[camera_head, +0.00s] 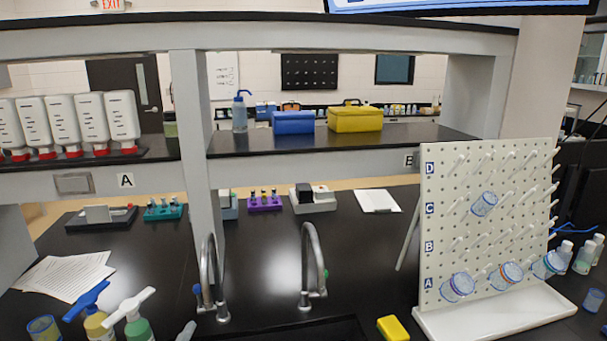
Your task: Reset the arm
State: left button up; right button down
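Neither of my grippers shows in the head view, and no part of my arms can be made out. Two curved metal taps stand at the front middle of the black bench: the left tap (211,278) has a blue handle, and the right tap (313,265) has a green one. Both stand upright with nothing touching them. A dark sink edge shows below them, mostly cut off by the picture's bottom.
A white pegboard (474,240) holding several beakers stands at right, with a yellow sponge (392,328) beside it. Pump bottles (135,325) stand at front left, near papers (65,274). A shelf upright (198,150) rises behind the left tap.

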pick_arm(q)
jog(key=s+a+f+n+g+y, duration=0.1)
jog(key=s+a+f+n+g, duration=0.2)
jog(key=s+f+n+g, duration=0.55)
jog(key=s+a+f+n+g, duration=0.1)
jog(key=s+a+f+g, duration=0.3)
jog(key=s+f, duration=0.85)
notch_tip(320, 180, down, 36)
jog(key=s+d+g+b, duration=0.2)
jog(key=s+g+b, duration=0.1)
jog(key=b, duration=0.2)
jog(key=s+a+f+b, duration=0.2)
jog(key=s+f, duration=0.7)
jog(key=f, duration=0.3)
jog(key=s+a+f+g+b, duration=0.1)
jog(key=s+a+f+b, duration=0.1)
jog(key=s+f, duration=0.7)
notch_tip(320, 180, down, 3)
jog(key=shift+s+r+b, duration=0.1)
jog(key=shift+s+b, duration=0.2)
jog(key=shift+b, duration=0.2)
